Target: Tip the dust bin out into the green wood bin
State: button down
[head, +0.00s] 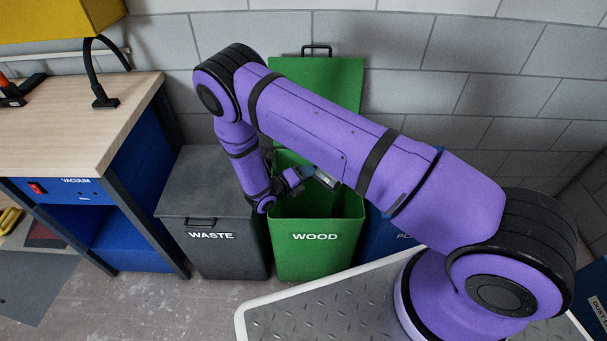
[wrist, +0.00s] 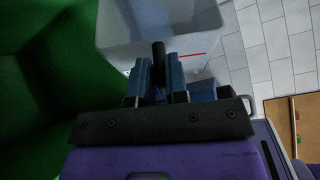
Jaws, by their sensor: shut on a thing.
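The green wood bin (head: 315,236) stands on the floor with its lid (head: 340,85) raised against the wall. My gripper (wrist: 158,72) is shut on the dark handle of the dust bin (wrist: 125,28), a clear greyish container with a red line on its side. In the head view my gripper (head: 293,180) is over the wood bin's opening. Only a small tilted piece of the dust bin (head: 326,179) shows there, as my arm hides the rest. Its contents and exact tilt cannot be told. The wood bin's green surface also fills the left of the wrist view (wrist: 40,90).
A grey waste bin (head: 205,190), lid shut, stands to the left of the wood bin. A blue bin (head: 392,235) stands to the right, partly behind my arm. A workbench (head: 75,110) with a vacuum panel is at the left. A block wall is close behind.

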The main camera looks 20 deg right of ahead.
jog(key=r+m, duration=0.1)
jog(key=s+d+r+m+y, duration=0.1)
jog(key=m, duration=0.1)
jog(key=s+d+r+m+y, duration=0.1)
jog(key=shift+r+m+t, duration=0.15)
jog(key=shift+m+t, duration=0.15)
jog(key=m+y, duration=0.1)
jog(key=s+m+t+y, duration=0.1)
jog(key=m, duration=0.1)
jog(key=shift+d, duration=0.4)
jog(key=shift+s+d+m+t+y, duration=0.15)
jog(key=shift+m+t+y, duration=0.15)
jog(key=shift+m, duration=0.3)
jog(key=shift+s+d+m+t+y, duration=0.1)
jog(key=shift+m+t+y, duration=0.15)
jog(key=shift+m, duration=0.35)
